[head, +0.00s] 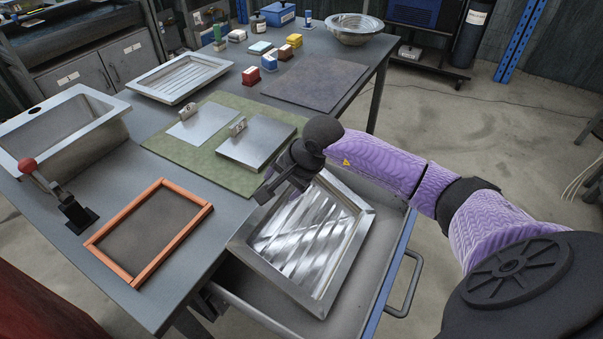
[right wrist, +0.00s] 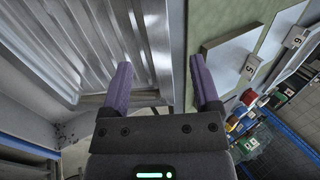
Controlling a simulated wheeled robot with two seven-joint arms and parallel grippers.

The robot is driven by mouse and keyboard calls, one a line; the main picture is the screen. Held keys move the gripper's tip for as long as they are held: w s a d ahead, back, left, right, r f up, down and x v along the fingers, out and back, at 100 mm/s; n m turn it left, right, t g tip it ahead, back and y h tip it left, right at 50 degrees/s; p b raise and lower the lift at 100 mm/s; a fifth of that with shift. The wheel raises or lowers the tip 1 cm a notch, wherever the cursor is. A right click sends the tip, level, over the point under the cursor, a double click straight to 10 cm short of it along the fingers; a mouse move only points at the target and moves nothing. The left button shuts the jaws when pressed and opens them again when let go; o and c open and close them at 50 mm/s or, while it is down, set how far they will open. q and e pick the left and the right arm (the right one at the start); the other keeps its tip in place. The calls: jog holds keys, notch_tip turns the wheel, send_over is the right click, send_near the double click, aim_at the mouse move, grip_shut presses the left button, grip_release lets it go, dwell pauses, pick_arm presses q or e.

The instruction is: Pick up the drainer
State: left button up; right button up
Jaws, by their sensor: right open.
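A ribbed metal drainer (head: 318,245) with a raised rim lies in the open drawer (head: 372,262) below the table's right edge. My right gripper (head: 277,190) is open and empty over the drainer's far left part. In the right wrist view, the drainer (right wrist: 95,45) fills the left side, and its rim passes between the spread fingers of my right gripper (right wrist: 160,75). I cannot tell whether the fingers touch the rim. A similar ribbed metal tray (head: 203,79) lies on the table at the back. My left gripper is not in view.
A green mat (head: 235,107) with two metal plates borders the drawer. An orange-framed panel (head: 150,228), a red-handled lever (head: 58,192) and a sink basin (head: 60,128) are on the left. Small coloured blocks and a metal bowl (head: 347,28) stand at the back.

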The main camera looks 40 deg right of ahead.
aim_at(277, 197)
jog(key=b+x, duration=0.1)
jog(key=x, duration=0.1)
jog(key=b+x, duration=0.1)
jog(key=x, duration=0.2)
jog(key=shift+d+f, duration=0.2)
jog(key=shift+f, duration=0.05)
jog(key=shift+w+f, duration=0.2)
jog(key=shift+f, duration=0.05)
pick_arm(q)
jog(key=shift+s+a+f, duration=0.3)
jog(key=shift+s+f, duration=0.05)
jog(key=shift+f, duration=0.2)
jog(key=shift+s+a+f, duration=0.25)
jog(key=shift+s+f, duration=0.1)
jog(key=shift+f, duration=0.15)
pick_arm(e)
jog(key=shift+r, duration=0.1)
jog(key=shift+c, duration=0.6)
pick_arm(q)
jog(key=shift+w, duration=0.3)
pick_arm(e)
jog(key=shift+a, duration=0.1)
grip_shut()
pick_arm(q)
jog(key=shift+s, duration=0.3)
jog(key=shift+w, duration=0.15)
